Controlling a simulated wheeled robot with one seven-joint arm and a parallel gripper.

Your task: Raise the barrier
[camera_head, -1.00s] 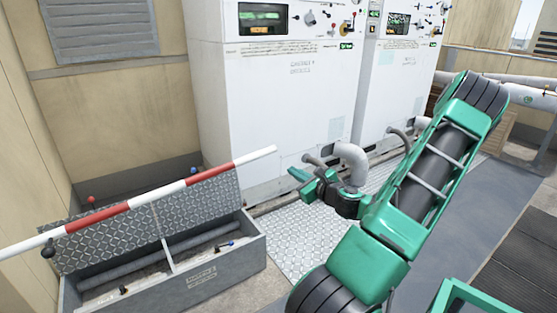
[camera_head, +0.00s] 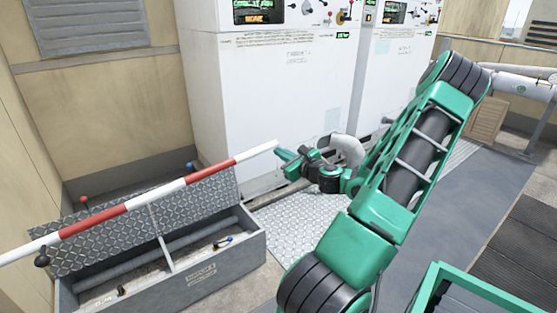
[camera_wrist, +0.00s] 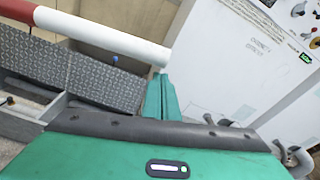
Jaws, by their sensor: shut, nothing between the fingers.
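The barrier (camera_head: 150,200) is a red and white striped pole running from the left edge to mid-picture, slightly raised toward its right tip. It passes over a grey box with its chequered lid open. My gripper (camera_head: 280,160) is shut and empty, with its fingertips at the white right tip of the pole. In the wrist view the white pole end (camera_wrist: 105,38) lies just beyond the closed green fingers (camera_wrist: 161,90). The fingertips appear just below the pole's end; I cannot tell whether they touch it.
The grey box (camera_head: 200,274) stands open under the pole, with pipes inside. White cabinets (camera_head: 275,95) with control panels stand behind my gripper, and a bent grey pipe (camera_head: 347,148) is close by. Grey floor (camera_head: 455,215) is clear to the right.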

